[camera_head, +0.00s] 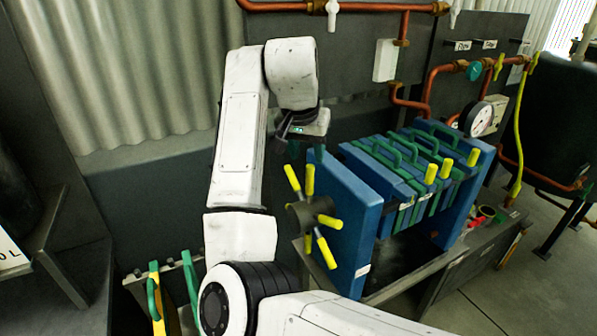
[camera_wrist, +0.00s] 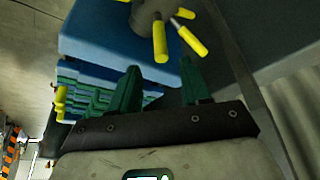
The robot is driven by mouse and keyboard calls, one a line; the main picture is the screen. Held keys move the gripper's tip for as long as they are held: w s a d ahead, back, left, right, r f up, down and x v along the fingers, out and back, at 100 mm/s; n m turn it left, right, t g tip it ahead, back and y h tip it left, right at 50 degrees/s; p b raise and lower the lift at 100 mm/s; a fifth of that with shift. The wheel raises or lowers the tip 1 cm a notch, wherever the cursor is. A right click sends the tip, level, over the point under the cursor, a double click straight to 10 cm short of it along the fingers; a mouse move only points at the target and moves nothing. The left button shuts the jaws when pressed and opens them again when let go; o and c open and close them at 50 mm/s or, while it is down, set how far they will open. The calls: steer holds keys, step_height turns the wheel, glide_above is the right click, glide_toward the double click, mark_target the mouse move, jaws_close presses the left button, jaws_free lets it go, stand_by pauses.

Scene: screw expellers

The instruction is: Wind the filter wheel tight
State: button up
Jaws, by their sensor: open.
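The filter wheel (camera_head: 300,214) is a dark hub with several yellow-gripped spokes, on the near blue end plate (camera_head: 345,212) of the filter press. In the wrist view the wheel's hub (camera_wrist: 150,14) is at the top, cut off by the edge, with yellow grips hanging below it. My gripper (camera_head: 316,148) is above the wheel, near the top corner of the end plate. In the wrist view my gripper (camera_wrist: 158,84) has its two green fingers spread apart with nothing held between them. The fingers look apart from the yellow grips.
Blue and green filter plates (camera_head: 405,165) with yellow handles stand behind the end plate. Copper pipes (camera_head: 395,92) and a round gauge (camera_head: 478,118) are on the wall behind. A rack with green and yellow handles (camera_head: 155,290) is at lower left.

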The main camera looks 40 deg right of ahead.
mark_target(311, 177)
steer(key=p+x, duration=0.1)
steer(key=x, duration=0.9)
steer(key=shift+w+d+f, duration=0.1)
steer(key=shift+d+f, duration=0.1)
steer(key=shift+f, duration=0.1)
steer(key=shift+c, duration=0.3)
jaws_close()
